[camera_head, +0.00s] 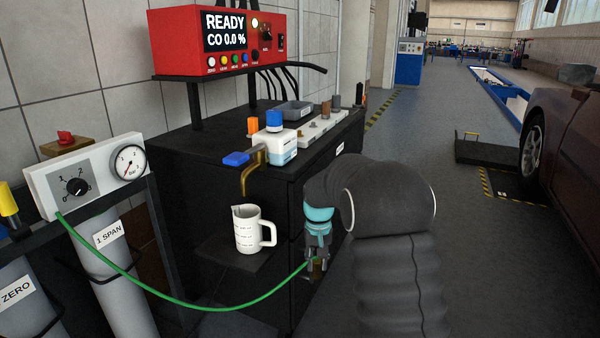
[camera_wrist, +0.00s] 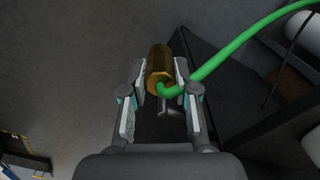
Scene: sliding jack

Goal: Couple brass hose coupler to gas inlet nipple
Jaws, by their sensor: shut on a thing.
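My gripper (camera_head: 318,262) is shut on the brass hose coupler (camera_wrist: 158,62), which sits between the two fingers in the wrist view. The green hose (camera_wrist: 232,45) leaves the coupler and runs to the upper right there. In the head view the coupler (camera_head: 319,272) is small and partly hidden by the fingers. It hangs in front of the dark cabinet, right of the white jug. The hose (camera_head: 190,307) sags from there to the regulator panel at left. I cannot pick out the gas inlet nipple for certain.
A red analyser (camera_head: 218,40) reading READY stands above the dark bench. A brass tap (camera_head: 249,172) hangs over the white jug (camera_head: 248,230). The regulator panel (camera_head: 85,175) and grey cylinders (camera_head: 118,270) are at left. A light plate with small fittings (camera_head: 322,127) lies on the bench.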

